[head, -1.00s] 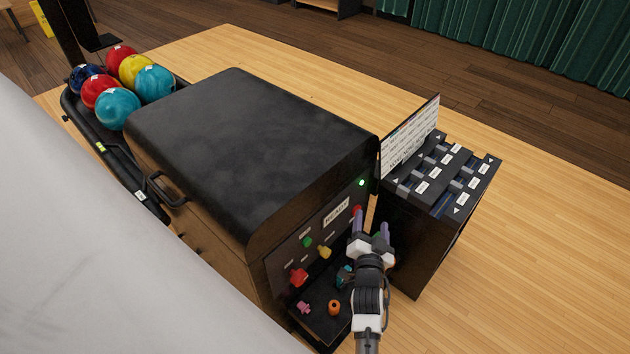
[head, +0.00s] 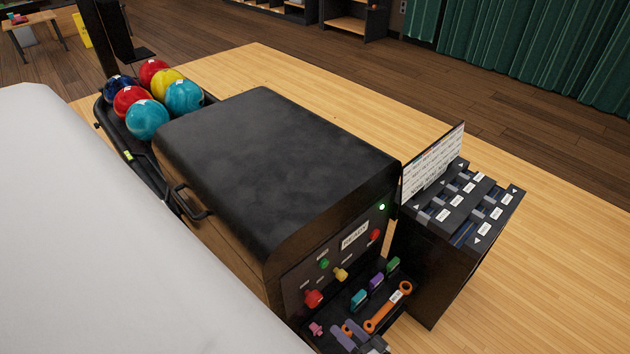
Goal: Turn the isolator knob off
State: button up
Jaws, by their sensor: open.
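The front panel (head: 335,262) of the black machine carries a large red knob (head: 314,298) at its lower left, which looks like the isolator knob; its label is too small to read. A yellow knob (head: 340,274) and a green button (head: 324,264) sit above and right of it, and a red button (head: 375,235) farther right. My gripper (head: 344,329) is low at the bottom edge of the view, over the shelf below the panel, below and right of the red knob and apart from it. Its jaws are open; an orange piece (head: 347,330) shows between the fingers, seemingly unheld.
The shelf holds a pink piece (head: 316,328), an orange tagged tool (head: 388,306), and teal (head: 358,300), purple (head: 376,282) and green (head: 393,266) pieces. A black cabinet (head: 432,270) stands close on the right. Bowling balls (head: 148,120) lie in the rack behind. A green light (head: 382,207) is lit.

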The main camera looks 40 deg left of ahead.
jog(key=a, duration=0.8)
jog(key=w+a+p, duration=0.1)
jog(key=a, duration=0.3)
jog(key=shift+a, duration=0.1)
jog(key=c, duration=1)
